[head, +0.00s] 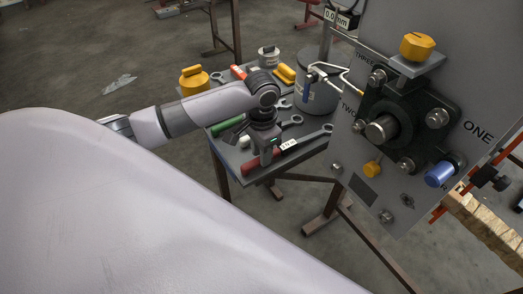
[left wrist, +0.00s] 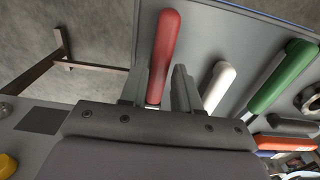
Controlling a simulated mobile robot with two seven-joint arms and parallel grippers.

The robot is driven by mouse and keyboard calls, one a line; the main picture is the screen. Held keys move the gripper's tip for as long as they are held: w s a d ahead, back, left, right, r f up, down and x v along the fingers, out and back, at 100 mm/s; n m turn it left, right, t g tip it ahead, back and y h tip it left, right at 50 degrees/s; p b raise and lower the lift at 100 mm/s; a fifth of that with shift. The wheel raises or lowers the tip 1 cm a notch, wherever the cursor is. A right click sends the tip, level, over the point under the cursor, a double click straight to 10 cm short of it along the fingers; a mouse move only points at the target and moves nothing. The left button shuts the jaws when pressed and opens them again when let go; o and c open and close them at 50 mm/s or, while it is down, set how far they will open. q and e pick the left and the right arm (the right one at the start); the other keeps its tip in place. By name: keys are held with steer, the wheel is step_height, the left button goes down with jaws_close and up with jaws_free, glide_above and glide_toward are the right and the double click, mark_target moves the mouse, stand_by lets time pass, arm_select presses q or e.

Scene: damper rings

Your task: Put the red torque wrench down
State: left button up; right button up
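The red torque wrench (head: 251,165) lies along the front edge of the grey tool table, its metal head toward the right and a small white display on its shaft. My left gripper (head: 265,152) points down over the wrench, near where handle and shaft meet. In the left wrist view the red handle (left wrist: 164,50) runs between the two fingers (left wrist: 162,92). The fingers stand apart, with a narrow gap showing beside the handle, so they look open around it. The fingertips' lower ends are partly hidden. My right gripper is out of view.
The grey table (head: 240,178) also holds a green-handled tool (head: 228,124), a white-handled tool (left wrist: 219,84), spanners, yellow parts and a grey canister (head: 316,95). A grey panel (head: 350,150) with a black hub (head: 395,122) stands close on the right.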

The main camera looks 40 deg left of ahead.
arm_select(q)
steer(key=o, duration=0.6)
steer(key=shift+s+f, duration=0.1)
steer(key=shift+c, duration=0.2)
step_height(320, 180, up, 7)
steer(key=shift+r, duration=0.2)
steer(key=shift+f, duration=0.1)
stand_by(0.5)
